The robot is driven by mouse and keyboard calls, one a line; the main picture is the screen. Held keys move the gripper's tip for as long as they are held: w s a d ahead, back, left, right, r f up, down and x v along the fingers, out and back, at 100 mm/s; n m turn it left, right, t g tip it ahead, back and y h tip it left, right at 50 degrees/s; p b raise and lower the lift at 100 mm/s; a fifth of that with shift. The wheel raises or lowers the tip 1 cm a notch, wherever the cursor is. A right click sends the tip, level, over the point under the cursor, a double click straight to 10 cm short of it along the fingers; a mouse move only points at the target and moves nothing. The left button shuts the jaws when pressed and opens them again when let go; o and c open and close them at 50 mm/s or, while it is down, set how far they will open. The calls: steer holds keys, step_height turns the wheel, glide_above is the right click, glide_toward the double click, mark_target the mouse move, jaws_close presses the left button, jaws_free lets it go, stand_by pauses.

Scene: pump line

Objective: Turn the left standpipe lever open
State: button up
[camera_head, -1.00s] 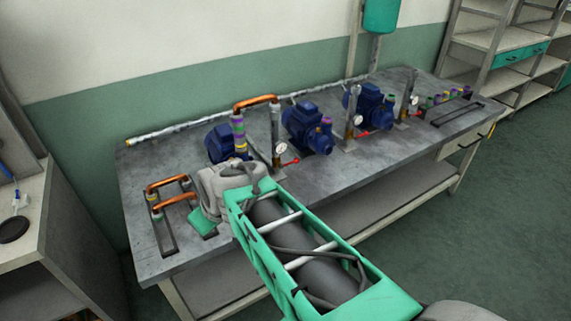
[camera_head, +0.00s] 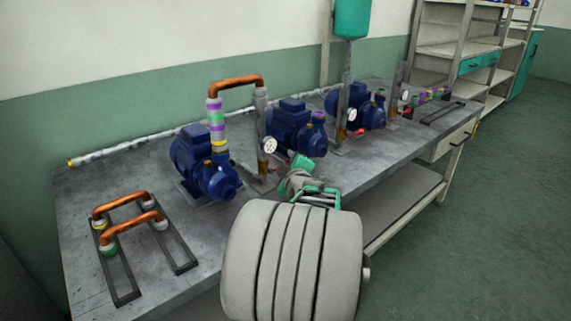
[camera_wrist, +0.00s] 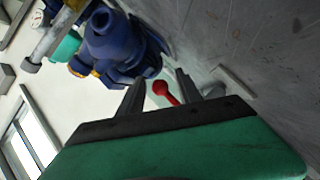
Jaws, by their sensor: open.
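The left standpipe (camera_head: 261,110) is a grey upright pipe at the end of a copper bend, with a round white gauge (camera_head: 270,146). Its red lever (camera_head: 282,156) shows low beside it, partly covered by my gripper in the head view. In the wrist view a red lever with a rounded end (camera_wrist: 166,93) lies between the two dark fingers. My gripper (camera_wrist: 160,80) is open, with a finger on either side of the lever. Gaps show in the picture; I cannot tell whether a finger touches it. In the head view my wrist (camera_head: 300,185) hides the fingers.
The left blue pump (camera_head: 205,165) stands left of the standpipe and the middle pump (camera_head: 295,130) behind my gripper. More standpipes and pumps continue right. Copper pipes (camera_head: 125,215) lie on a rack at the left. The grey bench (camera_head: 75,190) is clear around the rack.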

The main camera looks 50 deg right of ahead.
steer(key=x, duration=0.2)
steer(key=shift+w+d+f, duration=0.1)
steer(key=shift+w+d, duration=0.05)
steer(key=shift+w, duration=0.1)
steer(key=c, duration=0.9)
